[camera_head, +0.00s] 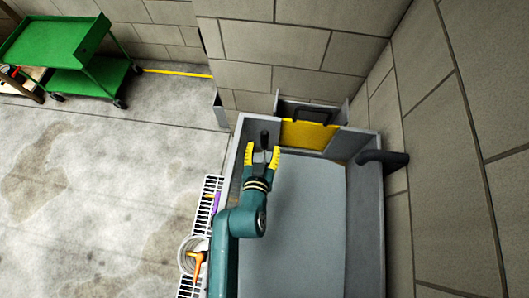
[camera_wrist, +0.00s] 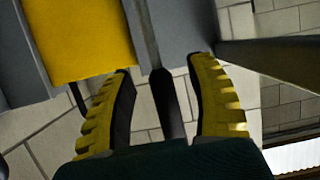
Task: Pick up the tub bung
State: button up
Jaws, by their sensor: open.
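A dark upright rod with a black grip end (camera_head: 264,138), which I take to be the tub bung, stands at the far left inside corner of the grey tub. My gripper (camera_head: 262,150) is open there, with its yellow ridged fingers on either side of the rod as seen from the head. In the wrist view the black end of the bung (camera_wrist: 168,105) lies between the two open fingers (camera_wrist: 162,75), with visible gaps to both. Its thinner grey shaft runs up out of the picture. The bung's lower end is hidden in both views.
The grey tub (camera_head: 376,235) has a yellow panel (camera_head: 308,134) at its far end and a dark pipe (camera_head: 382,158) on its right wall. A white rack (camera_head: 212,186) with a round container (camera_head: 190,254) flanks its left side. A green cart (camera_head: 65,45) stands far left. Block walls close the right.

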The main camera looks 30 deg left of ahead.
jog(key=shift+x, duration=0.85)
jog(key=shift+d, duration=0.1)
grip_shut()
jog(key=shift+r, duration=0.1)
